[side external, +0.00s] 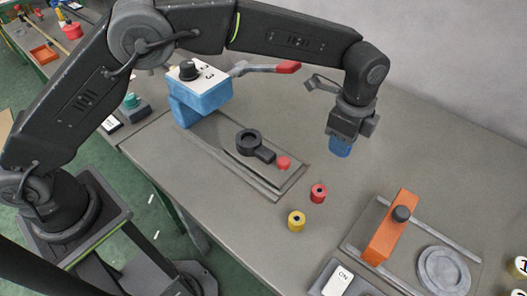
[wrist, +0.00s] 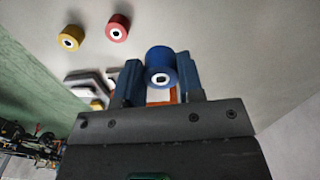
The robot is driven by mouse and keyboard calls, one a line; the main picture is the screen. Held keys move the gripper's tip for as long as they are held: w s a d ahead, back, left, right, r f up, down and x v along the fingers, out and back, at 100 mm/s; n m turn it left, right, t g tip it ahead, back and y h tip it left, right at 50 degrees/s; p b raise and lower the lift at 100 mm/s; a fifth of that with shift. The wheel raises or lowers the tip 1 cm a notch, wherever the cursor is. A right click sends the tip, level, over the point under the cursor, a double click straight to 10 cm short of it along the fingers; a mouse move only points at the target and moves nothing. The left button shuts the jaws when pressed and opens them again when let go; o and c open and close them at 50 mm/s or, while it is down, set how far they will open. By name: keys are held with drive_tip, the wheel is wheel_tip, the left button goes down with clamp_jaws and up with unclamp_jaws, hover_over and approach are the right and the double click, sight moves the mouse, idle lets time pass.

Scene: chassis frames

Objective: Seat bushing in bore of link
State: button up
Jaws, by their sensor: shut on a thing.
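My gripper (side external: 343,136) hangs above the right part of the bench, pointing down. It is shut on a blue bushing (side external: 340,149). In the wrist view the blue bushing (wrist: 160,62) sits between the two fingers, with its holed end face showing. The black link (side external: 264,154) lies on a grey fixture plate (side external: 233,152) to the left of my gripper. Its round ring end faces up, and a red piece (side external: 284,162) is at its narrow end. The gripper and bushing are apart from the link. The link does not show clearly in the wrist view.
A red bushing (side external: 318,193) and a yellow bushing (side external: 296,221) stand on the bench in front. An orange clamp bar (side external: 390,228) and grey ring (side external: 444,271) are at right.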

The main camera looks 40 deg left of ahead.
drive_tip(key=s+a+r+n, duration=0.1)
drive_tip(key=a+r+n, duration=0.2)
drive_tip(key=a+n, duration=0.5)
drive_tip(key=n, duration=0.9)
approach(248, 142)
wheel_tip(248, 142, down, 6)
drive_tip(key=shift+f, duration=0.1)
drive_tip(key=shift+f, duration=0.1)
drive_tip(key=o, duration=0.9)
drive_tip(key=shift+o, duration=0.2)
wheel_tip(248, 142, up, 12)
drive_tip(key=shift+r, duration=0.2)
